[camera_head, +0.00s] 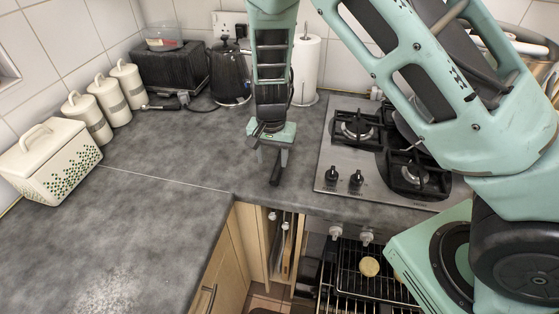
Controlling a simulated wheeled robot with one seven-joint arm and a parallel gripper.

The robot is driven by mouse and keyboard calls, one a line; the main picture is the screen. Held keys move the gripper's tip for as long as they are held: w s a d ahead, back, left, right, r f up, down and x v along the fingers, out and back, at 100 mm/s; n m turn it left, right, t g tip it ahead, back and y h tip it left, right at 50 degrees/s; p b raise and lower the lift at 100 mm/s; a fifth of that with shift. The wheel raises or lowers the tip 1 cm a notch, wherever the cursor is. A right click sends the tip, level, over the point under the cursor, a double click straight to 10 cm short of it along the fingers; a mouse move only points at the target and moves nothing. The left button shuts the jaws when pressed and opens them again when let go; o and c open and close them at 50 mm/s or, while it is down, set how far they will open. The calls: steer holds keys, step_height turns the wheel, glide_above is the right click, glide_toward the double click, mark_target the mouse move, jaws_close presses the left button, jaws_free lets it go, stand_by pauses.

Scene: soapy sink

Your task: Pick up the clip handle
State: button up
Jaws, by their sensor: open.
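A small dark bar, which looks like the clip handle (275,175), is on or just above the grey worktop near its front edge. My gripper (272,160) points down over it, with its two grey fingers apart. The bar shows between and below the fingertips. I cannot tell whether the fingers touch it. Its upper end is partly hidden by my gripper.
The gas hob (340,185) is close on the right. A black kettle (230,75), toaster (172,68) and paper roll (305,70) stand behind. White canisters (108,102) and a bread bin (50,165) are left. An open oven (345,275) is below. The left worktop is clear.

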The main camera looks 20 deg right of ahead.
mark_target(275, 175)
steer(key=shift+s+d+f+p, duration=0.15)
steer(key=shift+f+p, duration=0.35)
steer(key=shift+f, duration=1.05)
steer(key=shift+s+d+f+p, duration=0.15)
steer(key=shift+f+p, duration=0.35)
steer(key=shift+f, duration=1)
jaws_close()
